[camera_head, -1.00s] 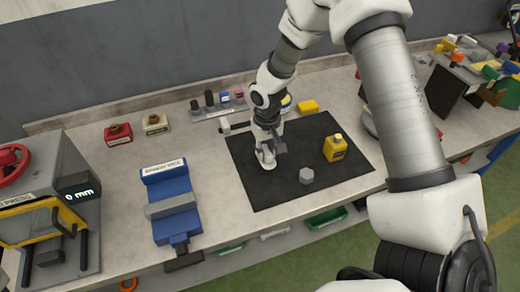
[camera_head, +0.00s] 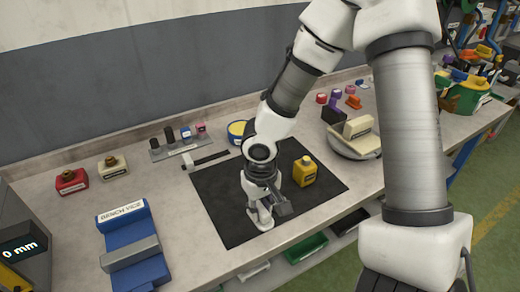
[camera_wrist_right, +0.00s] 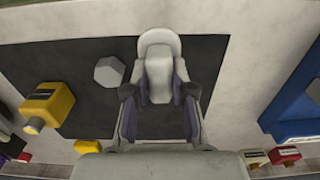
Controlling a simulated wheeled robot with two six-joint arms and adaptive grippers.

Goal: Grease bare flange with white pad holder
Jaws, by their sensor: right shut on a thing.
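My right gripper (camera_head: 264,196) is low over the black work mat (camera_head: 215,205). It is shut on a pale grey-white rounded piece, seemingly the white pad holder (camera_head: 262,217), which shows between the fingers in the right wrist view (camera_wrist_right: 157,65). I cannot tell whether the holder touches the mat. A grey hexagonal piece (camera_wrist_right: 109,71) lies on the mat beside the holder; in the head view my gripper hides it. A blue-rimmed tin with yellow content (camera_head: 237,130) stands behind the mat. I cannot identify the bare flange for certain. My left gripper is out of view.
A blue bench vise (camera_head: 130,245) stands left. A round pale base (camera_head: 345,145) carries a cream block (camera_head: 357,127) at the right. Red and cream containers are at the back left.

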